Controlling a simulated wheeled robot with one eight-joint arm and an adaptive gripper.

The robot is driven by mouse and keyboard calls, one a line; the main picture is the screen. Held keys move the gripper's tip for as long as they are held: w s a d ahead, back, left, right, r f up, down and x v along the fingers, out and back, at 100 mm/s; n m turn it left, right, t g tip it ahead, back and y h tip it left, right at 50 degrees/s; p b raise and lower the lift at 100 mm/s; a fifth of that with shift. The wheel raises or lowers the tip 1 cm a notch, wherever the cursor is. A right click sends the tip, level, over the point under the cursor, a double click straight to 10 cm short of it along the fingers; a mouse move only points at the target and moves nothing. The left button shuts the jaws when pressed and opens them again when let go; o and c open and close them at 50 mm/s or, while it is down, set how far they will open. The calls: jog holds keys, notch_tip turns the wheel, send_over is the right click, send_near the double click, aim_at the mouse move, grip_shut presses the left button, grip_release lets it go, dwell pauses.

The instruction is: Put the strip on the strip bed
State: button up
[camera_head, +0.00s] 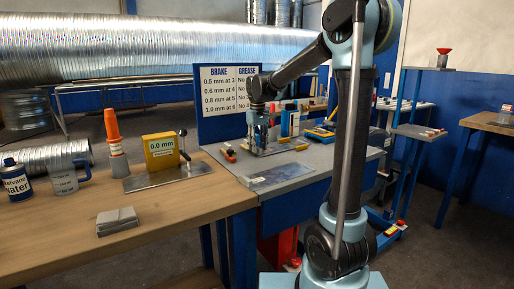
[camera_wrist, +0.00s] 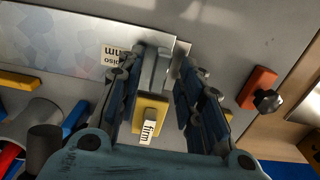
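My gripper (camera_wrist: 170,85) is open. In the head view my gripper (camera_head: 261,142) is low over the grey bench. A flat bluish sheet (camera_head: 280,176) lies in front of it.
An orange block with a black knob (camera_wrist: 261,90) lies right of the fingers. A blue-backed "BRAKE / GREASE" sign (camera_head: 222,98) stands behind my gripper. The wooden bench at left holds a yellow "0.0 mm" gauge (camera_head: 161,151), an orange-topped cone (camera_head: 115,140) and a grey stack (camera_head: 117,220).

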notch_tip(320, 180, up, 12)
jog(key=shift+f, duration=0.2)
jog(key=shift+s, duration=0.1)
dwell(0.4)
